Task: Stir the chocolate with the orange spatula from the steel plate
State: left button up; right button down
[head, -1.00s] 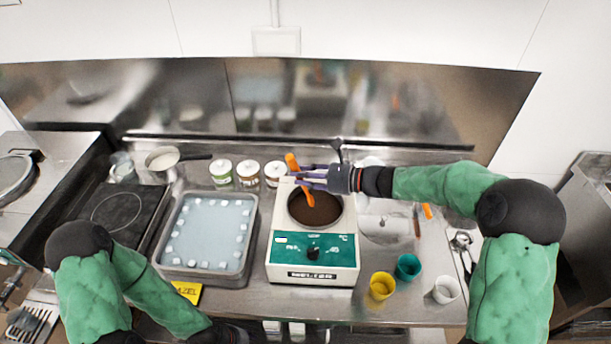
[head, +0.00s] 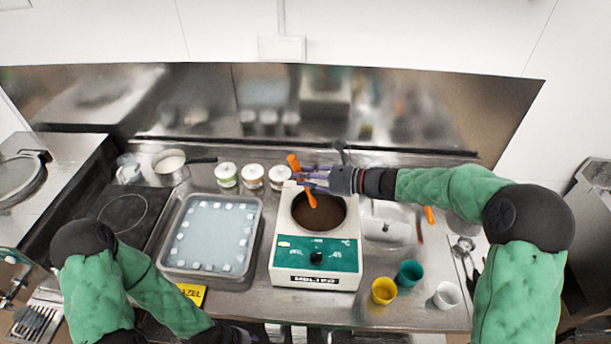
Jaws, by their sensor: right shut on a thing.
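The chocolate (head: 322,217) is a dark brown mass in the round well of the white and green melter (head: 316,277). My right gripper (head: 303,177) is shut on the orange spatula (head: 294,162), above the rear left part of the well. The spatula is tilted, its top leaning left, and its lower end reaches down into the well. Whether its tip touches the chocolate's bottom is hidden. The steel plate (head: 392,229) lies to the right of the melter, partly under my right arm. My left gripper is out of view; its arm bends at the lower left.
Three lidded jars (head: 252,176) stand behind and left of the melter. A metal tray (head: 169,265) with white cubes sits to the left. A yellow cup (head: 383,291), a green cup (head: 410,273) and a white cup (head: 446,294) stand at the right front. Another orange-handled tool (head: 429,215) lies at right.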

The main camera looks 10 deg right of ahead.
jog(key=shift+r, duration=0.1)
notch_tip(320, 180, up, 5)
jog(key=p, duration=0.3)
jog(key=shift+p, duration=0.35)
